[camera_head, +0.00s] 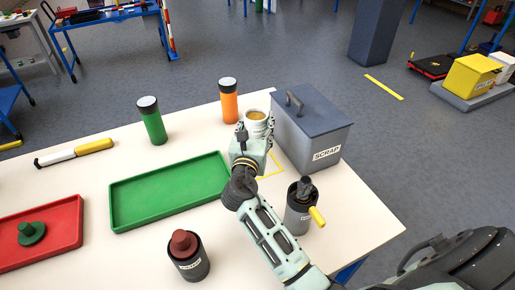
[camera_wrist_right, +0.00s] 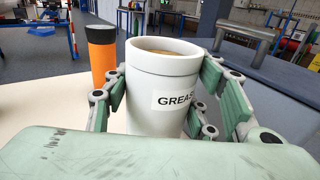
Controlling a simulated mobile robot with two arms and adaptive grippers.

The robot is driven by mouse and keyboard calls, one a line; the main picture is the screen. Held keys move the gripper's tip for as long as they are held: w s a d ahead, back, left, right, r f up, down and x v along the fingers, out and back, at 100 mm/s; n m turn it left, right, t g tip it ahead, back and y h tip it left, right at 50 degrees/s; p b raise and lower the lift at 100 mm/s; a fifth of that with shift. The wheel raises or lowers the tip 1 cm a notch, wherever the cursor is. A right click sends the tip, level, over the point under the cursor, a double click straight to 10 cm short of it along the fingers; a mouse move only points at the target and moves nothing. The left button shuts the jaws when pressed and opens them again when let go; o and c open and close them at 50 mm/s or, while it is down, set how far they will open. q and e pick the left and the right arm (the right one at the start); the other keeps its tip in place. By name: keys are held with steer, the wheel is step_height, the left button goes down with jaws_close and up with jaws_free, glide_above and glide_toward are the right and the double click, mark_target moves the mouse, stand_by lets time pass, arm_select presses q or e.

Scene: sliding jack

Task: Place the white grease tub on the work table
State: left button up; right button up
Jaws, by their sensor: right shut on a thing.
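The white grease tub (camera_head: 257,118) is at the back right of the work table (camera_head: 140,255), just left of the scrap box. It is upright, with tan contents at its open top, and its label shows in the right wrist view (camera_wrist_right: 172,96). My right gripper (camera_head: 256,135) is shut on the tub, with a finger on each side of it. The gripper hides the tub's base, so I cannot tell whether it touches the table. A yellow marked outline (camera_head: 272,168) on the tabletop is partly hidden under my right gripper. My left gripper is not in view.
A grey scrap box (camera_head: 313,132) stands close to the tub's right. An orange bottle (camera_head: 229,102) and a green bottle (camera_head: 152,121) stand left. A green tray (camera_head: 118,219), a red tray (camera_head: 78,232) and two dark cups (camera_head: 190,262) (camera_head: 298,218) are nearer.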

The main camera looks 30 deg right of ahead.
steer(key=f, duration=0.4)
steer(key=shift+s+a+f+b, duration=0.25)
steer(key=shift+s+b, duration=0.05)
steer(key=shift+b, duration=0.1)
step_height(320, 180, down, 2)
steer(key=shift+f, duration=0.3)
steer(key=shift+f+b, duration=0.15)
steer(key=shift+b, duration=0.2)
steer(key=o, duration=1)
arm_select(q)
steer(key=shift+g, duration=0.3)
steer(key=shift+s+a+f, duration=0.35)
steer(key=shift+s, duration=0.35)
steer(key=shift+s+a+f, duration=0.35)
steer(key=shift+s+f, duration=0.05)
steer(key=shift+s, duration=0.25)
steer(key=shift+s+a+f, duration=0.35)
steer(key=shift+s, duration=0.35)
arm_select(e)
steer(key=o, duration=0.3)
steer(key=shift+o, duration=0.2)
